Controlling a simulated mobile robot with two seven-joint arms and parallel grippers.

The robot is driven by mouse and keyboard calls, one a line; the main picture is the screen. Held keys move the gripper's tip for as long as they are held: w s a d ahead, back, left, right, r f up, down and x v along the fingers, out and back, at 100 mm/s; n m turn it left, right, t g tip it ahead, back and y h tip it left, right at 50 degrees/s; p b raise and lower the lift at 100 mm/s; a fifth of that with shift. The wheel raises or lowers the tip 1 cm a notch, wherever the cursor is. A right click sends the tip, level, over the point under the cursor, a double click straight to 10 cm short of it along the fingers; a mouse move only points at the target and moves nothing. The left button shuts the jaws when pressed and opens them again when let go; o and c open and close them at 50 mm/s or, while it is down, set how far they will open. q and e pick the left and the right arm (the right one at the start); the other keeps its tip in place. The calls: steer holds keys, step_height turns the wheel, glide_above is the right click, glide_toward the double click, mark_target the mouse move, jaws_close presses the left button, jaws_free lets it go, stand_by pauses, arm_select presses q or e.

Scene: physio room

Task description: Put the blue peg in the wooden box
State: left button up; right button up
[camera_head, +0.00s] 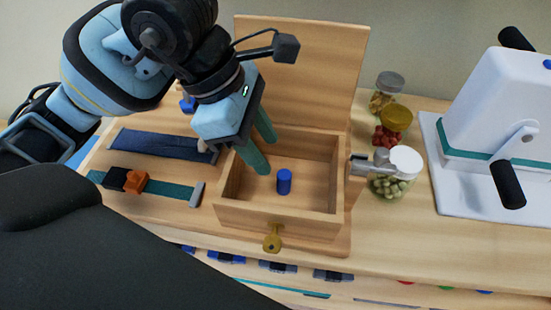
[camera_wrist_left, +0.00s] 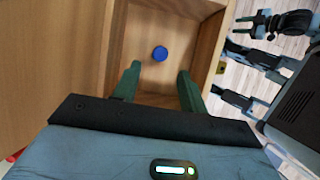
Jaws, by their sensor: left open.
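The blue peg (camera_head: 284,181) stands upright on the floor of the open wooden box (camera_head: 281,220). The left wrist view shows the peg's round top (camera_wrist_left: 160,54) inside the box. My left gripper (camera_head: 266,155) reaches down into the box from the left. Its green fingers are apart and empty, and the peg is clear of them. In the left wrist view the peg shows beyond the fingertips, between their lines. What looks like my right gripper (camera_wrist_left: 242,25) is small at the upper right of that view; its jaws are too small to judge.
The box's raised lid (camera_head: 310,70) stands behind it, and a brass key-like fitting (camera_head: 272,239) is on its front. Jars (camera_head: 391,188) and a white machine (camera_head: 493,110) stand to the right. Strap boards (camera_head: 160,145) lie to the left.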

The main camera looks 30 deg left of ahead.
arm_select(q)
steer(key=v, duration=0.3)
steer(key=shift+a+r, duration=0.1)
steer(key=shift+r, duration=0.15)
arm_select(e)
steer(key=shift+s+a+r, duration=0.1)
steer(key=shift+s+r, duration=0.05)
steer(key=shift+s, duration=0.2)
steer(key=shift+w+a, duration=0.1)
steer(key=shift+w, duration=0.15)
stand_by(0.3)
